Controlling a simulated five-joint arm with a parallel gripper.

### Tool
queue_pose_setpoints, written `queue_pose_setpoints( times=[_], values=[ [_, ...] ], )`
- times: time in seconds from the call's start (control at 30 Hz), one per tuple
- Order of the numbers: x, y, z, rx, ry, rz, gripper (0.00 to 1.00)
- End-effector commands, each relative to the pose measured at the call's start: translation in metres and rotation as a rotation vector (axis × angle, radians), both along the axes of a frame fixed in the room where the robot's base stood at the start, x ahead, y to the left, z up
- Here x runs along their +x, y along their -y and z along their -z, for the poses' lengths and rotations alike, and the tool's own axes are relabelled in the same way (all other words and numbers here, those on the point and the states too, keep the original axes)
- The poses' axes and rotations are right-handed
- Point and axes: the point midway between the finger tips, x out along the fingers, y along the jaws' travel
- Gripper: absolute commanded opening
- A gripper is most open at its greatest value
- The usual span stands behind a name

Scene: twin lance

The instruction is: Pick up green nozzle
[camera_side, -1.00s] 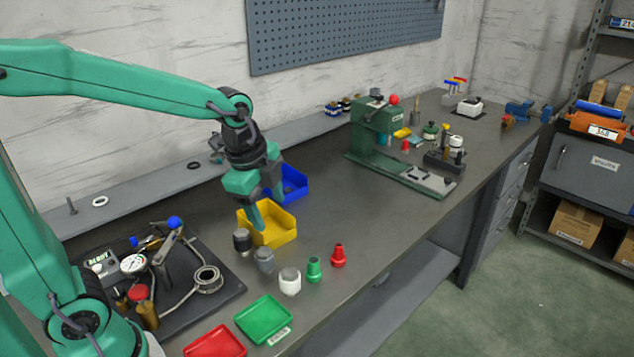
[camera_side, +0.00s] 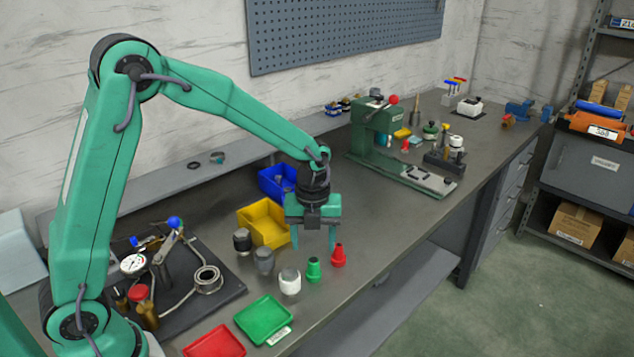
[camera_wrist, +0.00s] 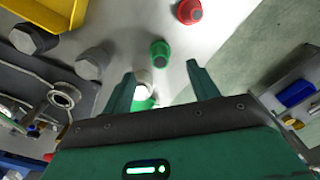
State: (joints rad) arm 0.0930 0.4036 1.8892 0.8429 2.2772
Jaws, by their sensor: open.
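The green nozzle (camera_side: 314,269) stands upright on the bench near its front edge, between the white-topped nozzle (camera_side: 290,281) and the red nozzle (camera_side: 338,255). In the wrist view the green nozzle (camera_wrist: 160,52) shows beyond and between my fingertips, a little left of their middle. My gripper (camera_side: 313,242) points down with its fingers spread, above and slightly behind the green nozzle, empty. It also shows in the wrist view (camera_wrist: 160,72), with a finger on each side.
A yellow bin (camera_side: 262,222) and a blue bin (camera_side: 276,180) stand behind left. Two dark nozzles (camera_side: 264,261) stand left of the white-topped one. A green tray (camera_side: 264,320) and a red tray (camera_side: 216,342) lie in front. The bench right of the red nozzle is clear.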

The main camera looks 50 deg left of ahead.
Motion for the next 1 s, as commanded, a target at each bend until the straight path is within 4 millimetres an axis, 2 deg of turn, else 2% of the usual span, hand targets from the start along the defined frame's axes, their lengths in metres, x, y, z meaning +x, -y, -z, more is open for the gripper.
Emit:
queue_pose_setpoints(
  times=[0.27, 0.6, 0.87, 1.0],
  values=[
    [0.001, 0.001, 0.005, 0.001, -0.006, 0.030, 0.59],
    [0.001, 0.001, 0.029, 0.000, -0.007, 0.028, 0.59],
    [0.000, 0.001, 0.032, 0.001, -0.008, 0.027, 0.59],
    [-0.001, 0.001, 0.042, 0.001, -0.008, 0.028, 0.59]
  ],
)
